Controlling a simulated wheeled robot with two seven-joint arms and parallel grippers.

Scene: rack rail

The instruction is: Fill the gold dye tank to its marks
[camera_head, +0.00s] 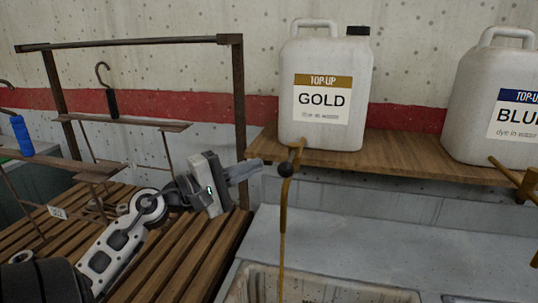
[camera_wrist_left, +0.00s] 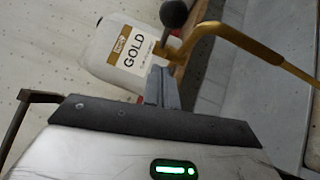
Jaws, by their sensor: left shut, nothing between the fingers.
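The white jug labelled TOP-UP GOLD (camera_head: 325,95) stands on a wooden shelf; it also shows in the left wrist view (camera_wrist_left: 112,55). A brass tap (camera_head: 296,152) with a black ball knob (camera_head: 285,171) sits at its base. The knob also shows in the left wrist view (camera_wrist_left: 174,13). From the tap a thin gold-brown line (camera_head: 282,235) runs down; I cannot tell whether it is pipe or dye. Below, a pale tank rim (camera_head: 330,284) shows at the bottom edge; its level and marks are hidden. My left gripper (camera_head: 258,166) is shut and empty, its fingertips just left of the knob.
A white jug labelled BLUE (camera_head: 500,95) with its own brass tap (camera_head: 515,178) stands right on the shelf (camera_head: 400,146). A brown metal rack (camera_head: 240,110) with hangers stands left, above a slatted wooden bench (camera_head: 185,255). A grey ledge (camera_head: 400,240) lies below the shelf.

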